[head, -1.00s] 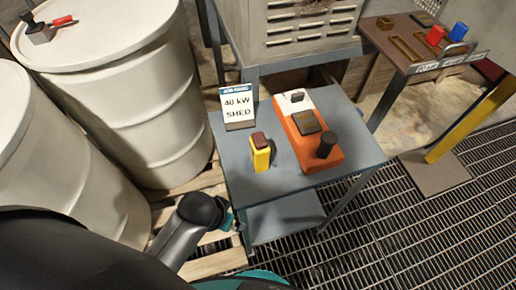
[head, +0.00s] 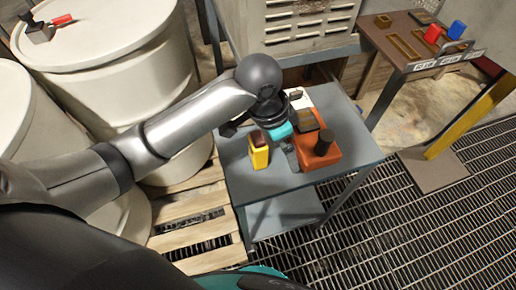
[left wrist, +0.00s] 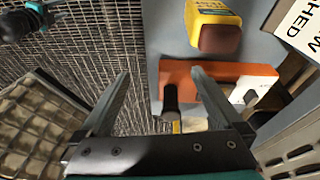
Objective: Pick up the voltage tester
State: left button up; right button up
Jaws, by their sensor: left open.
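The voltage tester (head: 259,155), a yellow block with a dark brown top, stands upright on the grey cart table. In the left wrist view it shows at the top (left wrist: 212,22), beyond the fingertips. My left gripper (head: 290,150) is over the table in the head view, right of the tester and close to the orange unit. In the left wrist view its two fingers (left wrist: 160,75) are spread with nothing gripped between them. A dark and teal end of what looks like my right arm (left wrist: 40,18) shows at top left there; its jaw is unclear.
The orange unit (head: 322,157) with a black knob (head: 324,142) is beside the tester. The grey table (head: 235,185) is bare at its front left. White drums (head: 165,95) stand left. The 40 kW SHED sign (left wrist: 300,25) shows in the left wrist view.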

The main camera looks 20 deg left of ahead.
aim_at(259, 137)
pick_arm(q)
jog(key=w+a+r+y, duration=0.1)
jog(key=a+r, duration=0.1)
jog(key=w+a+r+y, duration=0.1)
jog(key=a+r, duration=0.1)
jog(key=w+a+r+m+g, duration=0.1)
jog(key=a, duration=0.1)
jog(key=shift+w+r+y, duration=0.15)
jog(key=shift+r+y, duration=0.25)
notch_tip(259, 137, down, 10)
jog(key=shift+a+r+b, duration=0.1)
jog(key=shift+a+b, duration=0.05)
jog(key=shift+b, duration=0.5)
jog(key=f+b, duration=0.1)
jog(key=f, duration=0.4)
jog(key=shift+a+f, duration=0.1)
jog(key=shift+a, duration=0.1)
grip_shut()
